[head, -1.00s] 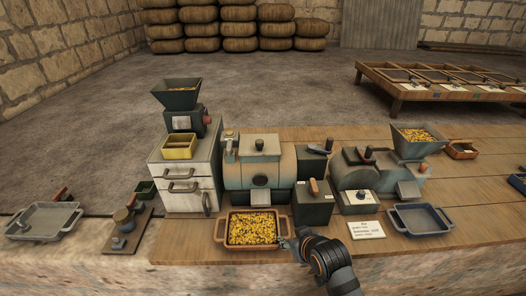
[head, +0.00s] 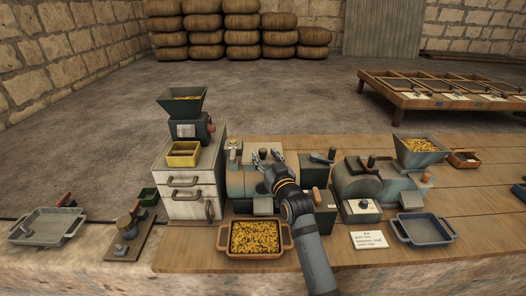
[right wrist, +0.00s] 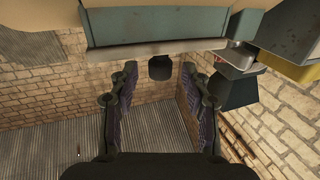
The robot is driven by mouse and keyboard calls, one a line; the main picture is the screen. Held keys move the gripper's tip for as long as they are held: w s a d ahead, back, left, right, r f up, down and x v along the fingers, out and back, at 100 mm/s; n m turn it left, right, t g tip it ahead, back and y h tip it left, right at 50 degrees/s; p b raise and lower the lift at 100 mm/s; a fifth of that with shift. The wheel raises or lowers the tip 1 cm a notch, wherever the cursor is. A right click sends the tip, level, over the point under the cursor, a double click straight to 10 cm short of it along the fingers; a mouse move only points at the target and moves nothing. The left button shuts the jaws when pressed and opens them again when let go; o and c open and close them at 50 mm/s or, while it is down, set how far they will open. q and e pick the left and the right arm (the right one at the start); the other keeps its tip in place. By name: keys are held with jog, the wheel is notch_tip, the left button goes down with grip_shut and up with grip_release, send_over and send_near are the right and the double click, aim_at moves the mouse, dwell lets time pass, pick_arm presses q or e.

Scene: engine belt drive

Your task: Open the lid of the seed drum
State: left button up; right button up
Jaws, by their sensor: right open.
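The seed drum (head: 236,181) is a teal and cream horizontal cylinder in the middle of the bench. Its top lid is mostly hidden behind my right gripper (head: 268,156) in the head view. The gripper is open and empty at the top front of the drum. In the right wrist view, a dark knob (right wrist: 160,68) shows between the spread fingers, beside a pale grey edge that looks like the lid (right wrist: 150,50). The drum's teal body (right wrist: 170,25) fills the top of that view. I cannot tell whether the fingers touch the knob. My left gripper is out of view.
A tray of yellow seed (head: 255,239) sits in front of the drum. A drawer cabinet (head: 191,194) with a hopper mill stands to the left. A dark box (head: 317,173) and a second machine (head: 361,183) stand to the right. An empty blue tray (head: 424,230) lies at front right.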

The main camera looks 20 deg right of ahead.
aim_at(263, 148)
jog(key=shift+w+a, duration=0.1)
jog(key=shift+w, duration=1.3)
jog(key=shift+c, duration=0.2)
grip_shut()
